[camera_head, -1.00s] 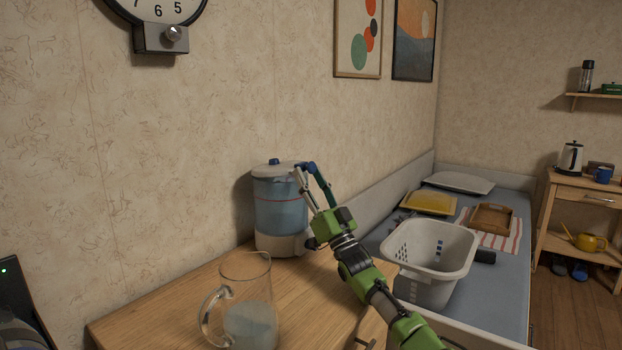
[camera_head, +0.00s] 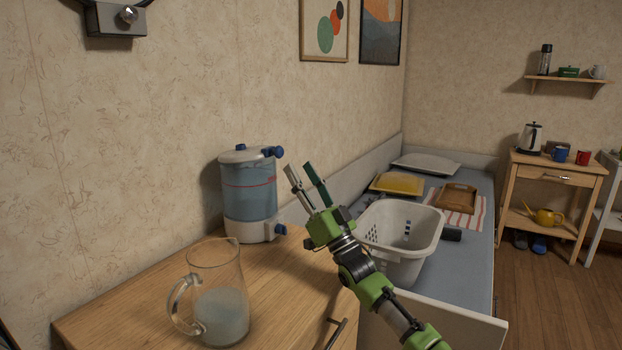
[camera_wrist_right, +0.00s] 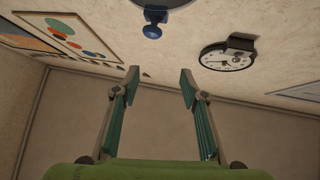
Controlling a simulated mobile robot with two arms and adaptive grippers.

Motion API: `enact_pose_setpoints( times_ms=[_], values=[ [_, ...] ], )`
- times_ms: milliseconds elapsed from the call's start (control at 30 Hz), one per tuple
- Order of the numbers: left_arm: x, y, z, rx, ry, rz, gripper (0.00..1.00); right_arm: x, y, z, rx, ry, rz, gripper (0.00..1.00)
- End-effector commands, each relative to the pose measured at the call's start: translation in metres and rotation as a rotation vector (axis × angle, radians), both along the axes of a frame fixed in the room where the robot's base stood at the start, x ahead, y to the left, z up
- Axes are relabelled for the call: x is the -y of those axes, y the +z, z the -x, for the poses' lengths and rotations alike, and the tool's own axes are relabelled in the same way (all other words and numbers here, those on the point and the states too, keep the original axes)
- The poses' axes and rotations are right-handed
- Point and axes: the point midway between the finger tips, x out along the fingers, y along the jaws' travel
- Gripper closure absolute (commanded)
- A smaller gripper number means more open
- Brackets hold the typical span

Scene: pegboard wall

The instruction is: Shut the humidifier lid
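The humidifier (camera_head: 249,203) stands at the back of the wooden table, with a translucent blue tank and a white base. Its white lid (camera_head: 243,155) lies roughly level across the tank top, with no clear gap showing. A blue knob (camera_head: 278,152) sticks out at the lid's right side; a blue knob also shows in the right wrist view (camera_wrist_right: 152,30). My right gripper (camera_head: 300,168) is open and empty, just right of the humidifier, fingers pointing up and apart from the lid. Its spread fingers show in the right wrist view (camera_wrist_right: 159,76). My left gripper is out of view.
A glass pitcher (camera_head: 216,275) with cloudy liquid stands in front of the humidifier. Right of the table is a bed with a white basket (camera_head: 392,240), a yellow item (camera_head: 397,183) and a wooden tray (camera_head: 455,198). Bare tabletop lies between pitcher and my right arm.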

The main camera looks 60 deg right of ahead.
Motion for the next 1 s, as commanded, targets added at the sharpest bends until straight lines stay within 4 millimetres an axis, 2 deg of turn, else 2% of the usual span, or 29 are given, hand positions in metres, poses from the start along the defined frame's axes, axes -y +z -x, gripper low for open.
enact_pose_setpoints(
  times_ms=[200,600,667,700,767,867,1000],
  values=[
    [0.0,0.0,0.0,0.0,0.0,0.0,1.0,-0.005,0.0,0.023,-0.001,0.0,0.0,0.6],
    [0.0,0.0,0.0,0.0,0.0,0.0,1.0,-0.007,0.0,0.029,0.0,0.0,0.0,0.6],
    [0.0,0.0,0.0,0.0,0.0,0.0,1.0,-0.007,0.001,0.029,0.0,0.0,0.001,0.73],
    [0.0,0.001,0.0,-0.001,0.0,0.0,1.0,-0.008,0.003,0.029,0.001,0.001,0.006,0.83],
    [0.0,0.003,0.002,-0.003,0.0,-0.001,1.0,-0.011,0.012,0.03,0.004,0.006,0.02,0.99],
    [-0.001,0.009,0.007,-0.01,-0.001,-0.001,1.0,-0.022,0.038,0.032,0.008,0.027,0.078,1.0],
    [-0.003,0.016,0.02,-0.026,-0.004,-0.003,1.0,-0.051,0.084,0.033,-0.008,0.085,0.214,1.0]
  ],
)
